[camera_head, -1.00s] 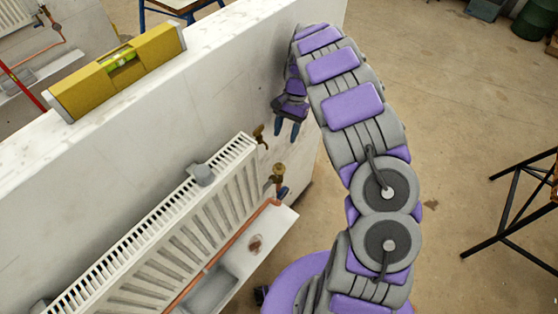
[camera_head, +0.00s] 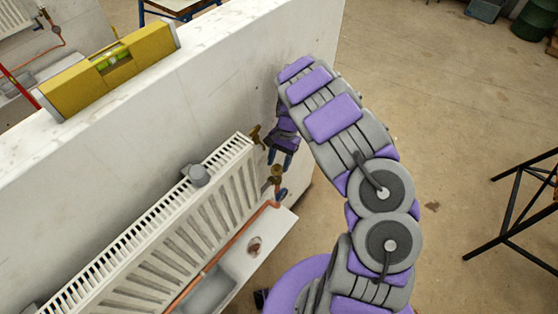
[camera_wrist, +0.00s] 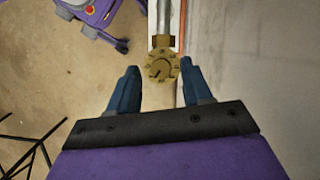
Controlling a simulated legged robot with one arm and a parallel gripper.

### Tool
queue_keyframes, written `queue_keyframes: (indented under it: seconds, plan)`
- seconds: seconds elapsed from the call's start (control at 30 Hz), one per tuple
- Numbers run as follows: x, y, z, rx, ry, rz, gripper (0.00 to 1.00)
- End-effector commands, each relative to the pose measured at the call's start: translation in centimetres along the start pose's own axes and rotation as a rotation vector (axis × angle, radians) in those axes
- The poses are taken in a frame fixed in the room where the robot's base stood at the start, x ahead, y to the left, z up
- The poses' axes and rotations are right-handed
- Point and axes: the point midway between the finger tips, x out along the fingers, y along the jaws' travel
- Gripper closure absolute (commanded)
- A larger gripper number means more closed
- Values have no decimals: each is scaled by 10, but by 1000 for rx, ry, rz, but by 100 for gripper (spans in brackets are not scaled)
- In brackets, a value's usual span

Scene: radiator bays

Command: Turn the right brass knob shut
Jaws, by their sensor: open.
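A brass knob (camera_head: 276,172) stands on a pipe at the right end of the white radiator (camera_head: 150,235). In the wrist view the knob (camera_wrist: 162,67) faces me, round with a notched rim and a mark on its face. My gripper (camera_head: 280,159) is open, just above the knob in the head view. In the wrist view my gripper's blue fingertips (camera_wrist: 161,77) stand one on each side of the knob, with a gap on both sides. It holds nothing. Whether the tips reach the knob's depth is unclear.
A second, smaller brass fitting (camera_head: 255,135) sits at the radiator's top right corner, close to my gripper. The white wall (camera_head: 225,85) stands behind the radiator, with a yellow spirit level (camera_head: 110,70) on top. A copper pipe (camera_head: 235,240) runs below.

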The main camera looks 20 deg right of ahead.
Motion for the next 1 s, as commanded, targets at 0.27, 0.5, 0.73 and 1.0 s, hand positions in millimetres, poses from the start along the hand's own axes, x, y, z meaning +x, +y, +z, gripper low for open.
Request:
queue_keyframes:
  seconds: [0.27, 0.5, 0.73, 1.0]
  plan:
    - [0, 0, 0, 0, 0, 1, 72]
    - [0, -1, 0, 0, 0, 0, 95]
    - [0, -1, 0, 2, 0, -1, 100]
    - [-1, 0, 1, 64, -2, -26, 100]
